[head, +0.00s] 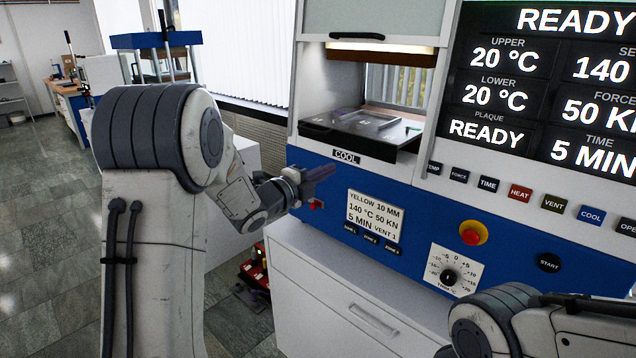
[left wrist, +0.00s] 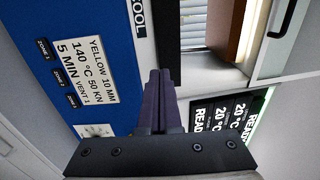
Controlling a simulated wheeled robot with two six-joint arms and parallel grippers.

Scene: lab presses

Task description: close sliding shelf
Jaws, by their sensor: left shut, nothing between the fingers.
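The sliding shelf (head: 352,128) is a grey metal plate with a black front edge, in the press opening above the COOL label in the head view. Its front part sticks out of the opening. A flat plate and small coloured items lie on it. My left gripper (head: 322,172) is just below and in front of the shelf, near the blue panel. Its dark fingers are shut and empty, also in the left wrist view (left wrist: 159,85). I cannot make out the shelf clearly there. My right forearm shows at lower right in the head view, with its gripper out of frame.
A raised door with a black handle (head: 357,36) hangs above the opening. The blue panel (head: 410,235) holds a recipe label (head: 374,216), a red stop knob (head: 473,233), a dial (head: 455,275) and buttons. A white drawer cabinet (head: 340,300) stands below. Grey floor is clear at left.

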